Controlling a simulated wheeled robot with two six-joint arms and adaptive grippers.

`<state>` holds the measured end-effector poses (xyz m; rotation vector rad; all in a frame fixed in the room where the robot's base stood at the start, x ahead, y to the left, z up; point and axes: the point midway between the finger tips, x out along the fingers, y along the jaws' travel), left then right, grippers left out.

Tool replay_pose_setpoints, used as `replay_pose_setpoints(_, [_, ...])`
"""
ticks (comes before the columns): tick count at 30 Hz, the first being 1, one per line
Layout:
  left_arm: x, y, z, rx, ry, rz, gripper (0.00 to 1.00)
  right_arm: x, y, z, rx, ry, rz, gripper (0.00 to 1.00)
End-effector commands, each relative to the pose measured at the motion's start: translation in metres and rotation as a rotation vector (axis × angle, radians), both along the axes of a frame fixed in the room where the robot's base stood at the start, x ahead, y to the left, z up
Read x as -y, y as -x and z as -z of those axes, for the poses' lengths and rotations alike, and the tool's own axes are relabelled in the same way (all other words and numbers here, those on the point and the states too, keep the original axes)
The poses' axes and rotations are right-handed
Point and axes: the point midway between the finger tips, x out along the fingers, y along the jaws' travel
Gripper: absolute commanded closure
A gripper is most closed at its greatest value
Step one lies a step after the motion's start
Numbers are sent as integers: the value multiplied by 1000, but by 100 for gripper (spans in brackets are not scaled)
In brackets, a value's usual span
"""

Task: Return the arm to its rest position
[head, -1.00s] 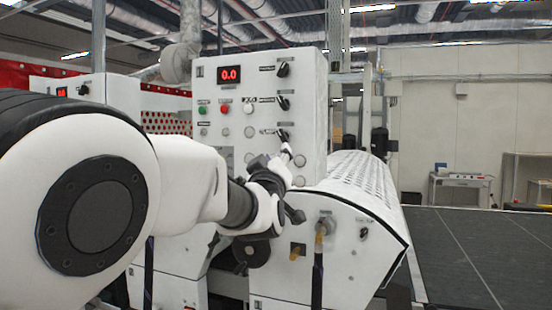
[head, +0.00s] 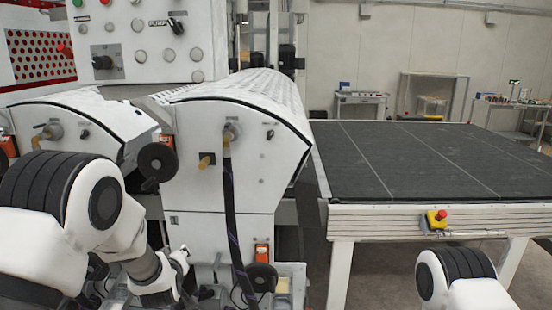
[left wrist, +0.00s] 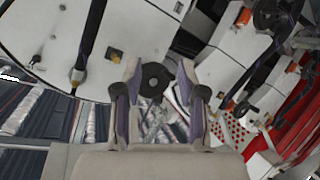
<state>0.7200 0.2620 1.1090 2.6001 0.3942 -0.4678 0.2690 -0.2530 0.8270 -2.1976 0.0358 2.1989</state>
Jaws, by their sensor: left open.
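My left arm (head: 120,220) is lowered at the left of the head view, in front of the roller coater (head: 250,150). My left gripper (head: 182,268) hangs low beside the machine's lower cabinet, partly hidden by its wrist. In the left wrist view the two fingers of the left gripper (left wrist: 159,75) are spread apart with nothing between them. A black handwheel (left wrist: 155,80) shows beyond the fingers. Part of my right arm (head: 458,278) shows at the bottom right; its gripper is out of view.
The control panel (head: 135,45) with knobs and buttons is at upper left. A black hose (head: 230,210) hangs down the machine front. A dark conveyor table (head: 410,160) with a red emergency button (head: 437,218) extends right. Open floor (head: 385,275) shows under the table.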

Motion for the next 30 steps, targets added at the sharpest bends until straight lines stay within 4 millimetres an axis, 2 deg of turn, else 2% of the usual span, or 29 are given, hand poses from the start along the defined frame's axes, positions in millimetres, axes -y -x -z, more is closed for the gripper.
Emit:
replay_pose_setpoints(1, [-3,19,51,-83,-6,5,59,0,0,10,0,0,0,60])
replay_pose_setpoints(3, [-7,49,108,-193,-16,17,59,0,0,17,0,0,0,60])
replay_pose_setpoints(5, [-9,80,155,-290,-24,33,59,0,0,23,0,0,0,60])
replay_pose_setpoints(6, [-11,102,184,-356,-30,45,59,0,0,27,0,0,0,60])
replay_pose_setpoints(8, [-12,139,225,-458,-38,66,59,0,0,33,0,0,0,60])
replay_pose_setpoints(9, [-13,165,251,-527,-42,80,59,0,0,36,0,0,0,60])
replay_pose_setpoints(11, [-13,208,286,-634,-48,112,59,0,0,42,0,0,0,60])
replay_pose_setpoints(12, [-13,239,306,-706,-51,134,59,0,0,46,0,0,0,60])
replay_pose_setpoints(14, [-13,287,332,-818,-54,174,59,0,0,51,0,0,0,60])
replay_pose_setpoints(15, [-11,320,345,-892,-55,208,59,0,0,54,0,0,0,60])
replay_pose_setpoints(18, [-5,394,357,-1057,-55,305,59,0,0,58,0,0,0,60])
replay_pose_setpoints(21, [3,440,341,-1157,-64,429,59,0,0,55,0,0,0,60])
replay_pose_setpoints(23, [8,454,337,-1186,-79,496,59,0,0,55,0,0,0,60])
replay_pose_setpoints(30, [9,452,337,-1183,-107,547,59,0,0,55,0,0,0,60])
